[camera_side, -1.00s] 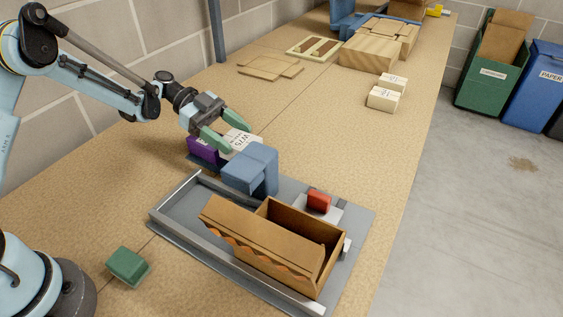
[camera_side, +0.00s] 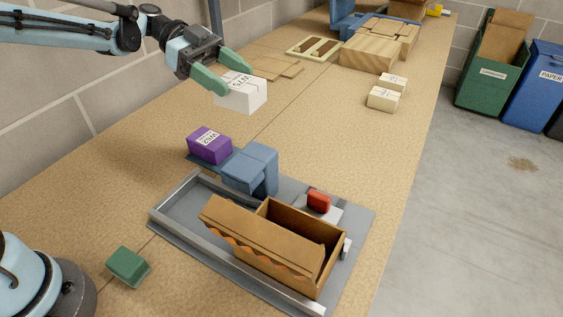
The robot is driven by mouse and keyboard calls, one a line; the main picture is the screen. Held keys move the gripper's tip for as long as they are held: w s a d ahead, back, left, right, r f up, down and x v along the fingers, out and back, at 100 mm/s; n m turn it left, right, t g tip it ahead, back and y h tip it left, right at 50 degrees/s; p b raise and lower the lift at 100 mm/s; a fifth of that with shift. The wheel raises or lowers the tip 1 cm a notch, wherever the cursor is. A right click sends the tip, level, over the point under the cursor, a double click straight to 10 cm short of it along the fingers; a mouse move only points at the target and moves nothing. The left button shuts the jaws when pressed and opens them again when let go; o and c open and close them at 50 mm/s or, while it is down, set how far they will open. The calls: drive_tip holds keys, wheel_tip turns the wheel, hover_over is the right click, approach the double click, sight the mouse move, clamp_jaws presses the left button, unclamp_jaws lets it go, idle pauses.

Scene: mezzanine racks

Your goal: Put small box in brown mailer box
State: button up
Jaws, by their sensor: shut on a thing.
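A small white box (camera_side: 241,93) with black print on its top is held between the green fingers of my gripper (camera_side: 224,76). The gripper is shut on it and holds it in the air above the table, clear of the purple box. The brown mailer box (camera_side: 306,223) stands open in the grey tray at the front right, its lid flap (camera_side: 262,246) folded out toward the lower left. The part of its inside that shows looks empty; its floor is partly hidden.
A purple box (camera_side: 209,145) sits on a blue pad beside a blue block-shaped fixture (camera_side: 253,169). A red block (camera_side: 318,201) stands behind the mailer box. A green block (camera_side: 127,266) lies at the front left. Two cream boxes (camera_side: 383,99) stand farther back; the table's middle is clear.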

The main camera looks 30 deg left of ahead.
drive_tip(key=s+d, duration=1.4)
drive_tip(key=d, duration=0.2)
wheel_tip(320, 180, down, 10)
drive_tip(key=shift+s+a+f, duration=0.15)
drive_tip(key=shift+a+f, duration=0.05)
drive_tip(key=shift+f, duration=0.05)
drive_tip(key=shift+f, duration=0.35)
